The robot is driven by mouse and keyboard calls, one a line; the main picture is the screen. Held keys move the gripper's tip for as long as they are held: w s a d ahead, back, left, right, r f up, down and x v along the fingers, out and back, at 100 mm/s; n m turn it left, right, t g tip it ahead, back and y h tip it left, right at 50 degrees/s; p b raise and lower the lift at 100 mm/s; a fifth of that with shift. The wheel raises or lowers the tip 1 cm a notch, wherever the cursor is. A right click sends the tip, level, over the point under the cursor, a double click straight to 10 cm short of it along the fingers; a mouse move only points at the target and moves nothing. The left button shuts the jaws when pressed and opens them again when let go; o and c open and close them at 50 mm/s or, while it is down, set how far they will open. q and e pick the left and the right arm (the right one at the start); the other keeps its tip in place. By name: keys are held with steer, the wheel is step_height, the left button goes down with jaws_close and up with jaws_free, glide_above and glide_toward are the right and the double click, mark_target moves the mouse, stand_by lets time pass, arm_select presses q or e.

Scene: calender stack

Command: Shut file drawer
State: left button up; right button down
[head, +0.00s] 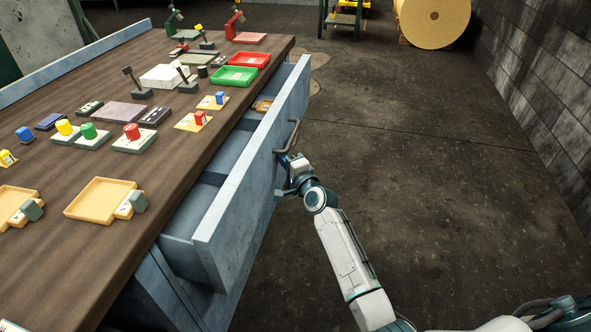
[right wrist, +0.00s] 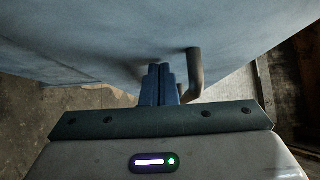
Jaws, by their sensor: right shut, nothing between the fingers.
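The file drawer (head: 245,180) is blue-grey metal and stands pulled out from the desk's right side, with its open inside showing. A dark bar handle (head: 292,136) is on its front panel. My right gripper (head: 283,160) is shut and empty, close to the drawer front just beside and below the handle. In the right wrist view the closed fingers (right wrist: 158,82) point at the drawer front (right wrist: 110,40), with the handle (right wrist: 194,75) just to their right. I cannot tell whether the fingertips touch the panel. My left gripper is not in view.
The wooden desk (head: 150,215) holds stamps, a red tray (head: 249,60), a green tray (head: 234,76) and wooden trays. The floor (head: 430,150) right of the drawer is clear. A large paper roll (head: 432,22) stands at the back. A block wall is at right.

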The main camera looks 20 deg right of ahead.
steer(key=w+a, duration=0.4)
steer(key=a, duration=0.1)
steer(key=w+a, duration=0.1)
steer(key=a, duration=0.2)
steer(key=shift+w+a, duration=0.25)
steer(key=shift+w, duration=0.15)
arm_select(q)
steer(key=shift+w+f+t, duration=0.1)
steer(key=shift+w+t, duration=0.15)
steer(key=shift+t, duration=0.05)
arm_select(e)
steer(key=shift+r, duration=0.1)
steer(key=shift+a+r, duration=0.1)
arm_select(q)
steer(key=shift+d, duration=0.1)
